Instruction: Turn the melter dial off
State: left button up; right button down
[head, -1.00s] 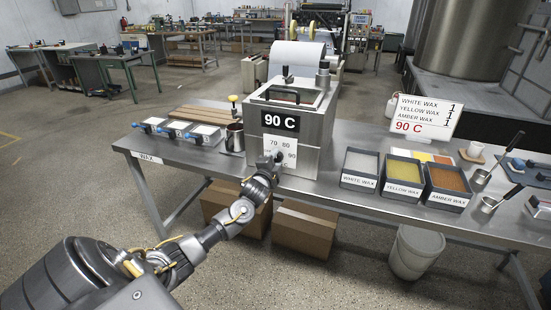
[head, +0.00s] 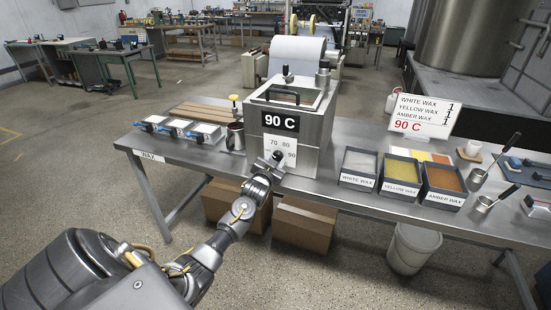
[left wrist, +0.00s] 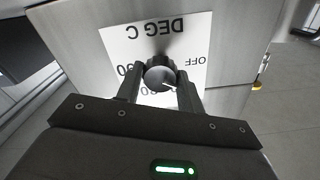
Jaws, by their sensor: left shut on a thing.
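The melter (head: 300,125) is a steel box with a "90 C" display on its front, standing on the steel table. Its dial (left wrist: 159,73) is a dark round knob with a pale pointer mark, in front of a white label plate (left wrist: 190,30) that shows "DEG C" and "OFF" upside down in the left wrist view. My left gripper (left wrist: 159,88) has one finger on each side of the dial and is shut on it. In the head view my left gripper (head: 272,162) covers the lower part of the label plate (head: 280,147). My right gripper is not in view.
Wax bins (head: 401,177) stand right of the melter, with metal ladles (head: 483,204) beyond them. A sign (head: 423,114) reads 90 C. A metal jug (head: 235,138) and small trays (head: 170,127) are on the left. Boxes (head: 304,224) sit under the table.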

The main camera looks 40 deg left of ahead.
pick_arm(q)
jog(key=n, duration=0.3)
jog(key=shift+n+p, duration=0.3)
jog(key=shift+p, duration=0.05)
jog(key=shift+f+n, duration=0.1)
jog(key=shift+n, duration=1.3)
jog(key=o, duration=1)
